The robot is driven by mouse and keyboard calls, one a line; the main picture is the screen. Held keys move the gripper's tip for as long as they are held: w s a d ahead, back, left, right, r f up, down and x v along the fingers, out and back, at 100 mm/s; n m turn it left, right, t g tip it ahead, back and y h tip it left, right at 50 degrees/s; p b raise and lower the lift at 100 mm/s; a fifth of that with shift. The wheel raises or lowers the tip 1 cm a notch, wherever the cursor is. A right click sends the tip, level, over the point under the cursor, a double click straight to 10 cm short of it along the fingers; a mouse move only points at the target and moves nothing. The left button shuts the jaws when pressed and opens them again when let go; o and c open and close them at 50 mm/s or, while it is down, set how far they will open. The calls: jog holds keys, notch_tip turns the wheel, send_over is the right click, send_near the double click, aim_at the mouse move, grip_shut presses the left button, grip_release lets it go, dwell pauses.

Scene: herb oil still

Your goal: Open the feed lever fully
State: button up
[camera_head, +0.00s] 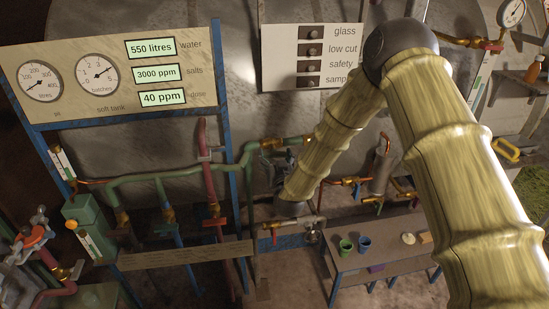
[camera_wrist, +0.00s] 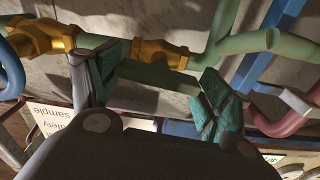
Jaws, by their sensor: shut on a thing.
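In the wrist view, my gripper (camera_wrist: 158,76) has its two teal-padded fingers on either side of a flat green bar, which looks like the feed lever (camera_wrist: 158,78). The fingers are shut on it, one pad at each end. The bar lies just beside a brass valve body (camera_wrist: 160,53) on a green pipe (camera_wrist: 245,42), roughly in line with the pipe. In the head view, my gripper (camera_head: 283,160) is at the right end of the green pipe, near a brass fitting (camera_head: 272,143). My arm and the gripper hide the lever there, and its exact angle is unclear.
A signboard (camera_head: 310,57) and a gauge panel (camera_head: 105,70) are above the pipes. A red pipe (camera_head: 208,165) and a blue post (camera_head: 232,150) stand left of my gripper. A low bench (camera_head: 385,250) with green (camera_head: 346,246) and blue (camera_head: 364,243) cups is below right.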

jog(key=shift+f+n+b, duration=0.2)
jog(key=shift+n+b, duration=0.2)
jog(key=shift+b, duration=0.7)
jog(key=shift+d+r+n+b, duration=0.1)
jog(key=shift+r+n+b, duration=0.05)
jog(key=shift+n+b, duration=0.3)
jog(key=o, duration=1)
jog(key=shift+o, duration=0.2)
jog(key=s+d, duration=0.1)
jog(key=s, duration=1.1)
